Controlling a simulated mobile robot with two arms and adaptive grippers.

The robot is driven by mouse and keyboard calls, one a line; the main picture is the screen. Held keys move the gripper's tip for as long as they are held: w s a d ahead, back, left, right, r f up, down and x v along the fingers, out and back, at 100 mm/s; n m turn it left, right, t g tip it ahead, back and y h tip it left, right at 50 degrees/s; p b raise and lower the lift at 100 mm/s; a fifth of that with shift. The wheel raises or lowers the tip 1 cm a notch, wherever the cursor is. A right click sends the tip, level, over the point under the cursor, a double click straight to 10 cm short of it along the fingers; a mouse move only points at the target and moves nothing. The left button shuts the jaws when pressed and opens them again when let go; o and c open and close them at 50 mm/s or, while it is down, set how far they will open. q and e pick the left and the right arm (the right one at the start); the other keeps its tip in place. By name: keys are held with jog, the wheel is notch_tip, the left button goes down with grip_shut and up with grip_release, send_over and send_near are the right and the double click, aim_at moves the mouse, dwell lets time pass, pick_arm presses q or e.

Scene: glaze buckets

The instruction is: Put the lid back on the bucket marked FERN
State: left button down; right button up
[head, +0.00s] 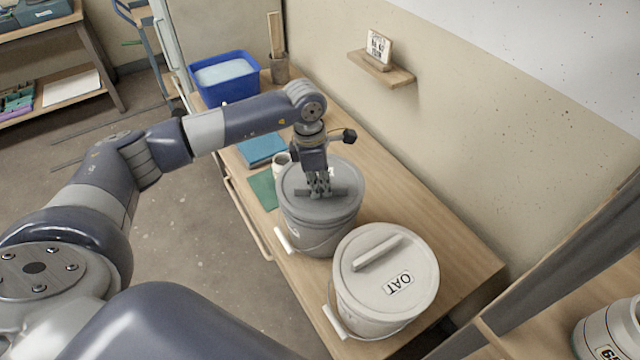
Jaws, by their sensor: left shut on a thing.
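A grey bucket (308,238) stands on the wooden bench, with a darker grey lid (346,198) at its top. I cannot tell whether the lid is fully seated or slightly above the rim. My left gripper (320,190) points down over the lid and is shut on its bar handle (338,189). The gripper hides part of the lid, and a small pale label behind it is not readable, so I cannot confirm the word FERN. My right gripper is not in view.
Behind are a mug (281,162), a green sheet (262,189), a blue tub (222,92) and a wall shelf (393,76). Another bucket (612,330) stands lower right. Bench at right is clear.

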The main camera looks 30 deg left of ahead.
pick_arm(q)
jog(key=shift+f+b, duration=0.15)
jog(key=shift+b, duration=0.15)
dwell(0.6)
jog(key=c, duration=1.6)
grip_release()
jog(key=o, duration=0.5)
jog(key=shift+r+p, duration=1.85)
jog(key=shift+r, duration=1.7)
